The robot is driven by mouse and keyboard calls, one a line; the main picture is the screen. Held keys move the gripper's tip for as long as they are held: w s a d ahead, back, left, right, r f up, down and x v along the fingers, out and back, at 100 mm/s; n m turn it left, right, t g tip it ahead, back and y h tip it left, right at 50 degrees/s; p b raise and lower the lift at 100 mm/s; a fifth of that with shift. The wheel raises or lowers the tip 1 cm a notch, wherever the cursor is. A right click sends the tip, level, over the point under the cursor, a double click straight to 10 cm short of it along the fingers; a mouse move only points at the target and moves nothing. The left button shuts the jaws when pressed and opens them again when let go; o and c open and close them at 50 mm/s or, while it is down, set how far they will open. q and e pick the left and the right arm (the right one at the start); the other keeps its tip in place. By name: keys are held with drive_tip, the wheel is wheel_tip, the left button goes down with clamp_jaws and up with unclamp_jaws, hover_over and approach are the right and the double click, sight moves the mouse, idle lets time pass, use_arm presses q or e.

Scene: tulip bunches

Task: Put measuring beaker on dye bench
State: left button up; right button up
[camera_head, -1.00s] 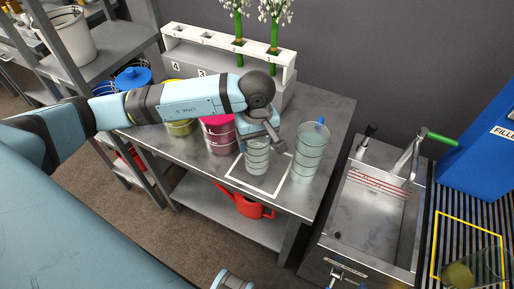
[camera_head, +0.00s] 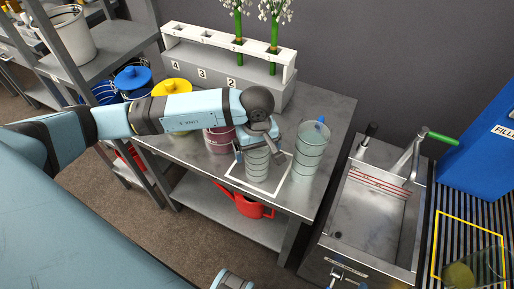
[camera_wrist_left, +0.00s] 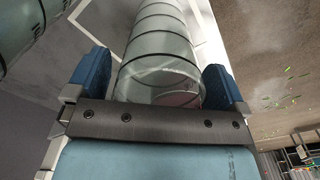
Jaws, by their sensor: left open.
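The measuring beaker, a clear ringed glass (camera_head: 257,166), stands upright inside a white square outline on the metal dye bench (camera_head: 338,112). My left gripper (camera_head: 260,151) is open over its upper part, with one finger on each side. In the left wrist view the beaker (camera_wrist_left: 158,45) lies between the two blue fingers of the gripper (camera_wrist_left: 158,75). Gaps show beside the glass, though contact is hard to judge. The gripper hides the beaker's rim in the head view.
A larger ringed glass (camera_head: 310,150) with a blue item stands close to the right. A pink pot (camera_head: 219,139), a yellow pot (camera_head: 172,88) and a blue pot (camera_head: 132,78) stand left. A numbered rack (camera_head: 230,85) is behind. A sink (camera_head: 375,215) is at right.

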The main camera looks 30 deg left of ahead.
use_arm(q)
drive_tip(key=shift+r, duration=0.1)
wheel_tip(320, 180, up, 12)
idle(0.5)
idle(0.4)
